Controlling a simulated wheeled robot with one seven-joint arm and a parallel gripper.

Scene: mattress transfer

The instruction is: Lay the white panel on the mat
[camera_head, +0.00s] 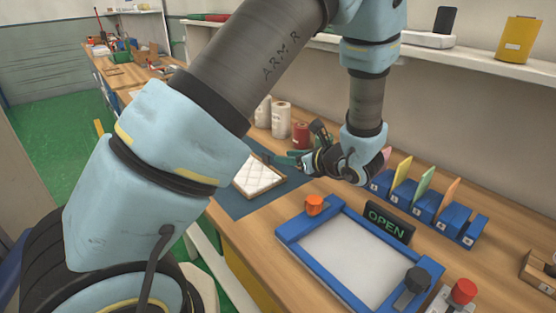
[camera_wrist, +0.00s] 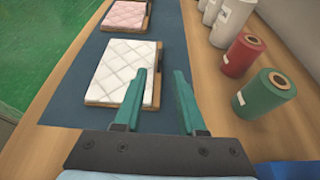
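A white quilted panel (camera_head: 258,174) lies flat on a light wooden base on the dark blue mat (camera_head: 228,203). In the wrist view the panel (camera_wrist: 122,68) sits left of centre on the mat (camera_wrist: 62,103). My gripper (camera_head: 284,158) is beside the panel, toward the wall. Its two green fingers (camera_wrist: 160,74) are apart with nothing held between them. The left finger overlaps the panel's right edge in the wrist view; I cannot tell whether they touch. The right finger is over the mat's edge.
A pink quilted panel (camera_wrist: 126,14) lies farther along the mat. A red roll (camera_wrist: 243,54) and a green roll (camera_wrist: 265,92) stand to the right. A blue-framed tray (camera_head: 287,235) with a white floor, an OPEN sign (camera_head: 386,223) and blue divider bins (camera_head: 425,208) occupy the nearer bench.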

